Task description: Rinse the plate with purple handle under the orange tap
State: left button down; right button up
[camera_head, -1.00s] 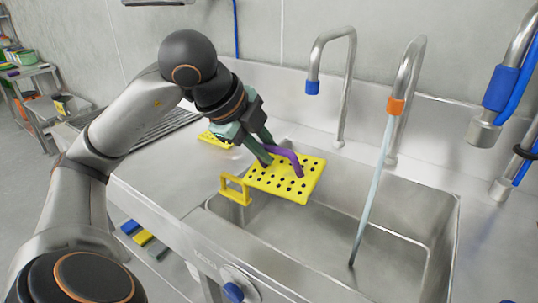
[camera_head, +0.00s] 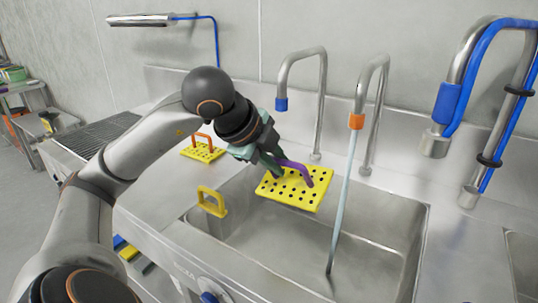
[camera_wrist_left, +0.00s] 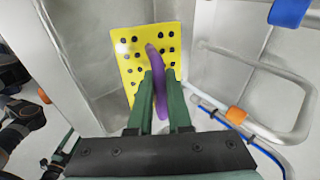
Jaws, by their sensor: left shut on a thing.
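The yellow perforated plate (camera_head: 300,197) with the purple handle (camera_head: 291,167) is held over the left-back part of the sink. My left gripper (camera_head: 275,166) is shut on the purple handle; in the left wrist view the green fingers (camera_wrist_left: 160,103) close around the handle (camera_wrist_left: 158,85), with the plate (camera_wrist_left: 135,45) beyond. The orange tap (camera_head: 356,121) stands to the right of the plate, with a pale stream (camera_head: 340,200) falling from it into the sink. The plate is apart from the stream. My right gripper is not in view.
The steel sink (camera_head: 395,225) lies below. A blue-collared tap (camera_head: 281,103) stands behind the plate. Another yellow plate with an orange handle (camera_head: 203,150) sits on the left counter. Large blue-marked pipes (camera_head: 447,102) stand at the right.

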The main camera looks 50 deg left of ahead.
pick_arm(q)
jog(key=shift+w+r+p, duration=0.1)
jog(key=shift+w+p, duration=0.5)
jog(key=shift+w, duration=0.3)
jog(key=w+p, duration=0.2)
jog(key=w, duration=0.1)
jog(key=shift+w+d+f, duration=0.15)
jog(key=shift+f, duration=0.2)
jog(key=shift+w+d+f+p, duration=0.1)
jog(key=shift+w+f+p, duration=0.05)
jog(key=shift+w+p, duration=0.4)
jog(key=shift+w+f+p, duration=0.15)
jog(key=shift+w+p, duration=0.15)
jog(key=shift+w, duration=0.35)
jog(key=shift+w+f+p, duration=0.2)
jog(key=shift+w+f, duration=0.05)
jog(key=shift+w, duration=0.65)
jog(key=shift+w+f+p, duration=0.15)
jog(key=shift+w+f, duration=0.05)
jog(key=shift+w, duration=0.7)
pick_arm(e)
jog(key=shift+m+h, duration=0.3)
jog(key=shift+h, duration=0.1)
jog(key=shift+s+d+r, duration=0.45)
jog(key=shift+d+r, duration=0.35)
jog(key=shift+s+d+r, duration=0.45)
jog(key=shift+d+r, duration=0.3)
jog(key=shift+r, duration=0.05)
pick_arm(q)
jog(key=shift+d, duration=0.25)
